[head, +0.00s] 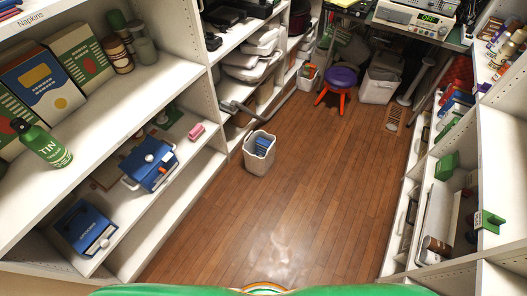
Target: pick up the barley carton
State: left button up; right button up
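Several cartons stand on the upper left shelf in the head view. One is blue and white with a yellow patch (42,82). A green and cream carton (80,54) stands to its right, farther back. Another green-patterned carton (8,122) is cut off by the left edge. I cannot read a barley label on any of them. A green bottle marked TIN (41,145) stands in front and partly hides the left carton. Neither of my grippers is in view.
Brown jars (118,55) stand beyond the cartons. A blue cooler-like box (148,164) and a blue box (82,229) sit on the lower left shelf. A bin (259,153) and a purple-topped stool (339,84) stand on the floor. The middle of the wooden floor (310,190) is clear.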

aim_at(262, 146)
jog(key=i+l+u, duration=0.35)
jog(key=i+l, duration=0.2)
jog(key=i+l+u, duration=0.2)
jog(key=l, duration=0.2)
jog(key=i+l+u, duration=0.35)
jog(key=l, duration=0.45)
jog(key=i+l+u, duration=0.2)
jog(key=l, duration=0.25)
jog(key=i+l+u, duration=0.15)
jog(key=l, duration=0.3)
jog(key=i+l+u, duration=0.2)
jog(key=l, duration=0.3)
